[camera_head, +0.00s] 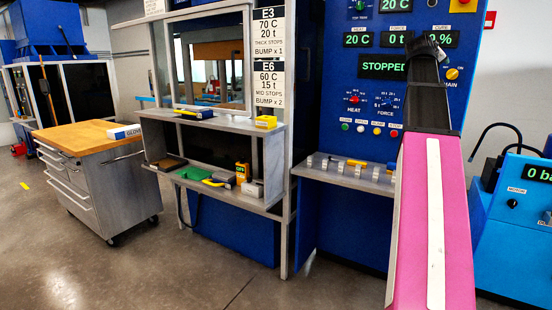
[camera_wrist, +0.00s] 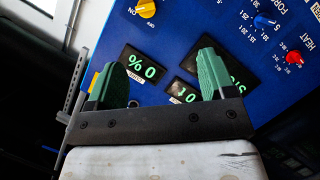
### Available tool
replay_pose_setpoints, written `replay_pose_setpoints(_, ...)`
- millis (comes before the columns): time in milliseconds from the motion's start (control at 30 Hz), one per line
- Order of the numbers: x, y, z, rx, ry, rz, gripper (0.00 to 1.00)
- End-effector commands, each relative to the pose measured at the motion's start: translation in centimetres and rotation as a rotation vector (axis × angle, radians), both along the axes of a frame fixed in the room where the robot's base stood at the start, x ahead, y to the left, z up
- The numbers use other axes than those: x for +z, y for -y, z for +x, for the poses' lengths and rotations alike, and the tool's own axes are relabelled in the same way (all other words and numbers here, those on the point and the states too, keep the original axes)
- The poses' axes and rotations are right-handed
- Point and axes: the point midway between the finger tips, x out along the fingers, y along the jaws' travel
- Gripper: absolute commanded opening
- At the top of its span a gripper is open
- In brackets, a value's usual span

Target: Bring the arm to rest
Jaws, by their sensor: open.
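My arm, pink with a pale strip, rises at the right of the head view in front of the blue control panel (camera_head: 340,100). Its dark far end overlaps the panel near the displays; my fingers cannot be made out there. In the wrist view my gripper (camera_wrist: 160,75) is open, with two green-padded fingers wide apart and nothing between them. The panel (camera_wrist: 165,50) lies beyond the fingers, tilted in the picture, with lit displays and knobs.
The press display (camera_head: 382,67) reads STOPPED. A grey shelf unit (camera_head: 215,118) holds small tools and boxes. A wood-topped drawer cart (camera_head: 75,137) stands left. A blue machine (camera_head: 515,235) stands at the right. The floor (camera_head: 150,270) in front is clear.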

Motion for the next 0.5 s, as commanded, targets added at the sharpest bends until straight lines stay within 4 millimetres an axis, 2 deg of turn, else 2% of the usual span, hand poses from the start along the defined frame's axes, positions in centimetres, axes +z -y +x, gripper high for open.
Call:
replay_pose_setpoints(333,-5.0,-1.5,1.4,0.022,-0.036,0.06,0.77)
replay_pose_setpoints(500,-8.9,-2.8,2.3,0.04,-0.064,0.107,0.77)
